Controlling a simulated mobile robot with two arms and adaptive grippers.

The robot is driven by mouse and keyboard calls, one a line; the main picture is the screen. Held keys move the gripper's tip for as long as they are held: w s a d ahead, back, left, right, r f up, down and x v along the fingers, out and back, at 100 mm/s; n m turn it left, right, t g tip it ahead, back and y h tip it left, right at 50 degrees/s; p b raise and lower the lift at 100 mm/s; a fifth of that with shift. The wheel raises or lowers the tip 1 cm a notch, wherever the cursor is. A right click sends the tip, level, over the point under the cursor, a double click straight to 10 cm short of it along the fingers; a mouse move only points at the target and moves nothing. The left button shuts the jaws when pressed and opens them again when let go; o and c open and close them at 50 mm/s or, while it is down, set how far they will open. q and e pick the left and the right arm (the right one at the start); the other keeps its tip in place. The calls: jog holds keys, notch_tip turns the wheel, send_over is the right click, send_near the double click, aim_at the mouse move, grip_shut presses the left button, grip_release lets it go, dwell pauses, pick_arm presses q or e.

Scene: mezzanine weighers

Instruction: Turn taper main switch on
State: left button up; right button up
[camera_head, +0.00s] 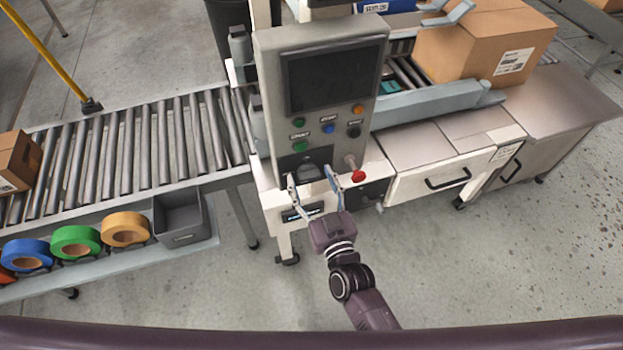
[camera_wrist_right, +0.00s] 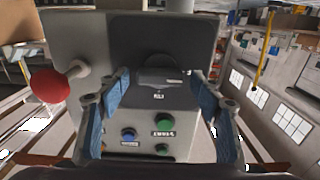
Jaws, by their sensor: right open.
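The taper's grey control panel (camera_head: 318,110) stands in the middle of the head view. Its main switch (camera_head: 307,172) is a dark knob on a black plate low on the left of the panel. The knob also shows in the right wrist view (camera_wrist_right: 160,76), which is turned upside down. My right gripper (camera_head: 310,178) is open and empty, in front of the switch. Its two blue-padded fingers (camera_wrist_right: 160,88) stand on either side of the knob, with gaps showing. I cannot tell whether the fingertips reach past the knob's face. My left gripper is out of view.
A red knob on a stem (camera_head: 358,175) sticks out just right of my right gripper. Green (camera_head: 300,146), blue (camera_head: 328,128) and other buttons sit above the switch. A roller conveyor (camera_head: 130,140) runs left; a cardboard box (camera_head: 485,45) is at the upper right. Floor in front is clear.

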jog(key=c, duration=1.1)
jog(key=shift+c, duration=0.3)
jog(key=shift+m, duration=0.4)
jog(key=m, duration=0.3)
jog(key=shift+m, duration=0.3)
jog(key=m, duration=0.4)
jog(key=shift+d+f+m+b, duration=0.1)
jog(key=shift+d+m+b, duration=0.05)
jog(key=shift+m+b, duration=0.2)
jog(key=m+b, duration=0.1)
jog(key=m, duration=0.3)
jog(key=shift+f+m, duration=0.1)
jog(key=shift+m, duration=0.15)
jog(key=shift+m+b, duration=0.75)
jog(key=shift+m, duration=1.35)
jog(key=o, duration=1.2)
jog(key=shift+c, duration=0.2)
